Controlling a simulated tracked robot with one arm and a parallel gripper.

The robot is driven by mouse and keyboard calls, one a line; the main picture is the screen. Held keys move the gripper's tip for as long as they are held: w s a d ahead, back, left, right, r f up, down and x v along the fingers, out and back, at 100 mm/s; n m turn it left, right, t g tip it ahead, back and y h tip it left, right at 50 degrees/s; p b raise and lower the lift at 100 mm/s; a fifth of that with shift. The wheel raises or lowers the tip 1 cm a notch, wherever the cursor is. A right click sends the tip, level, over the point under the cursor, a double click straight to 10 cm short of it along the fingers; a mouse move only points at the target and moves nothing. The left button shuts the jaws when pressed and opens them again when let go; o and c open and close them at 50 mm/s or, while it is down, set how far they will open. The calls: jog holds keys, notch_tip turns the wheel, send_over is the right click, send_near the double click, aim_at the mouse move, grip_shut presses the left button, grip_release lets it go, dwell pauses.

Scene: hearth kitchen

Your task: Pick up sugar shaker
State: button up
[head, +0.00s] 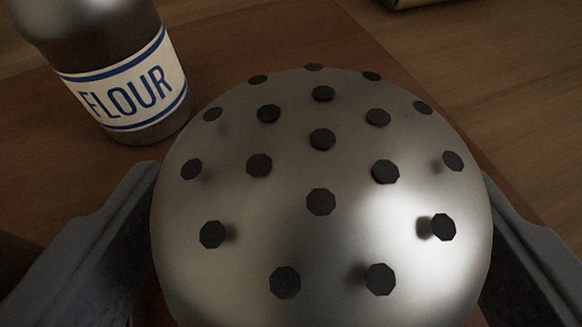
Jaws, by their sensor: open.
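A shaker (345,235) with a domed silver metal top full of dark holes fills the middle and bottom of the head view. Its body and any label are hidden under the dome, so I cannot read whether it is the sugar shaker. My gripper (325,200) is open, with one dark finger on the left of the dome and one on the right. The fingers stand close around the shaker; I cannot tell whether they touch it.
A second shaker labelled FLOUR (130,90) stands upright at the upper left, close to my left finger. Both are on a reddish-brown wooden surface (260,40). Lighter wood planks (500,80) lie beyond its right edge. A partly cut-off greenish object (415,3) is at the top.

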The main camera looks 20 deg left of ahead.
jog(key=shift+x, duration=1)
jog(key=shift+c, duration=0.3)
jog(key=c, duration=1.1)
jog(key=shift+o, duration=0.2)
